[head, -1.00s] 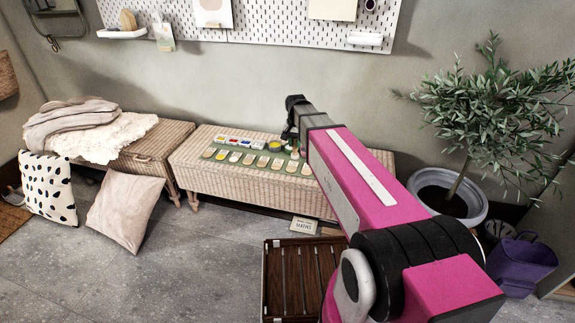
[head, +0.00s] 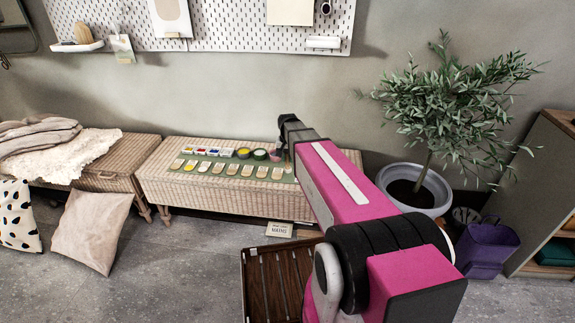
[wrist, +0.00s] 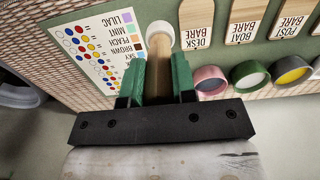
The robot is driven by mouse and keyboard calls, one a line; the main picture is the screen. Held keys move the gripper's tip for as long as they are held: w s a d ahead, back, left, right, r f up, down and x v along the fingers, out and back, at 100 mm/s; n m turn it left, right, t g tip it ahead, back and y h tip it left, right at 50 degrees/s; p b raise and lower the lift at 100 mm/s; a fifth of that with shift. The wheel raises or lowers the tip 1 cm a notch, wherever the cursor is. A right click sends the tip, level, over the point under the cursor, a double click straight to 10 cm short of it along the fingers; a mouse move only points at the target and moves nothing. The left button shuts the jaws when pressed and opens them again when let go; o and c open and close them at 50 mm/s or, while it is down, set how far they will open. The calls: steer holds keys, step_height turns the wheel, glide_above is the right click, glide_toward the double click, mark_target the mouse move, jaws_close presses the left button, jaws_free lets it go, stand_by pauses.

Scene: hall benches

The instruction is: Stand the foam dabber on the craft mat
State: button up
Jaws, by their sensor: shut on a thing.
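My gripper (wrist: 155,80) is shut on the foam dabber, its green fingers on either side of the dabber's wooden handle (wrist: 159,58). A round white end (wrist: 160,31) shows beyond the fingers. The green craft mat (wrist: 212,50) lies below, on the wicker bench. I cannot tell whether the dabber touches the mat.
A colour chart card (wrist: 90,50) is at left. A potted tree (head: 413,190) stands right of the bench; a slatted crate (head: 283,275) is in front.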

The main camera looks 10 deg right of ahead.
mark_target(288, 165)
steer(key=shift+f, duration=1.85)
steer(key=shift+f, duration=0.1)
steer(key=o, duration=0.9)
step_height(288, 165, up, 12)
steer(key=shift+f, duration=0.1)
steer(key=shift+s, duration=0.15)
steer(key=s+f+n, duration=0.1)
steer(key=s+f, duration=0.1)
steer(key=s, duration=0.4)
steer(key=s+f+n, duration=0.1)
steer(key=s+f, duration=0.2)
steer(key=s, duration=0.4)
steer(key=s+d+f+n, duration=0.1)
steer(key=s+f, duration=0.1)
steer(key=s, duration=0.5)
steer(key=shift+s+f+n, duration=0.2)
steer(key=shift+f+n, duration=0.1)
steer(key=shift+f, duration=0.05)
